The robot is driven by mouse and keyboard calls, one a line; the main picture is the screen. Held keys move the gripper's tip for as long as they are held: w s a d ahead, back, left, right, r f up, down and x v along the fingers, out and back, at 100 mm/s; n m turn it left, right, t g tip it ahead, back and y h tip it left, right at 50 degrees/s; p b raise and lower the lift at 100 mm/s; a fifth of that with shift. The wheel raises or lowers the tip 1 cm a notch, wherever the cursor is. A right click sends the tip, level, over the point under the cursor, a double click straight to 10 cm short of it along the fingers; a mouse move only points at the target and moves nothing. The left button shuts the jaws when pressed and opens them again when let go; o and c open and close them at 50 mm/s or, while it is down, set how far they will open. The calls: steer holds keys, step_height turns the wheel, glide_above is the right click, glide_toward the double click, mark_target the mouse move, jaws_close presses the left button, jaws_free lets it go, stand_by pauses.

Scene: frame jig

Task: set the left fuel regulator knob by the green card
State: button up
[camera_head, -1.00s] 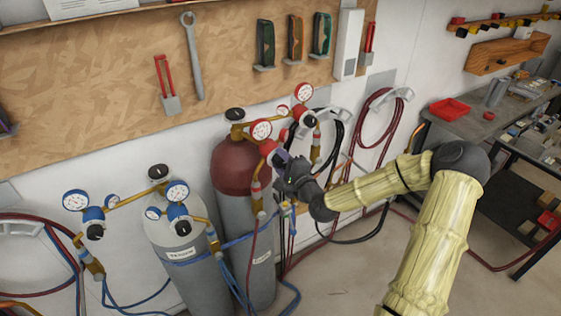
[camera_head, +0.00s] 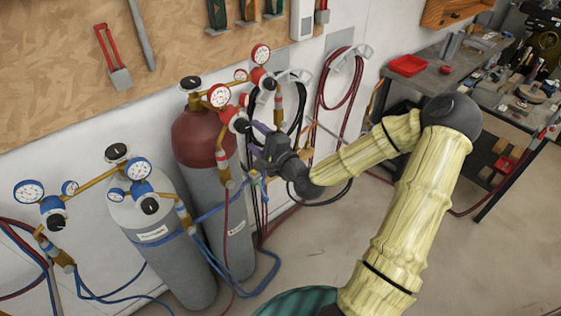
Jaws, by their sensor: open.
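The red-topped fuel cylinder (camera_head: 196,138) stands against the wall with two red regulators on its brass pipe. The left fuel regulator (camera_head: 219,96) has a white dial and a dark knob (camera_head: 241,125) at its lower right. My gripper (camera_head: 256,131) is open, with purple fingers pointing left at this knob from just to its right. Whether the fingers straddle or touch the knob I cannot tell. The right fuel regulator (camera_head: 261,56) has its own dark knob (camera_head: 268,83), higher up and away from my gripper. I cannot make out a green card in this view.
A grey oxygen cylinder (camera_head: 160,245) with blue regulators (camera_head: 138,169) stands at the left. Blue and red hoses hang around both cylinders. A coiled red hose (camera_head: 340,80) hangs on the wall behind my arm. A workbench (camera_head: 440,78) with a red tray (camera_head: 407,66) is at the right.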

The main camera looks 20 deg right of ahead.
steer(key=p+v, duration=1)
steer(key=p, duration=0.3)
steer(key=shift+s, duration=0.35)
steer(key=shift+d, duration=0.1)
stand_by(0.5)
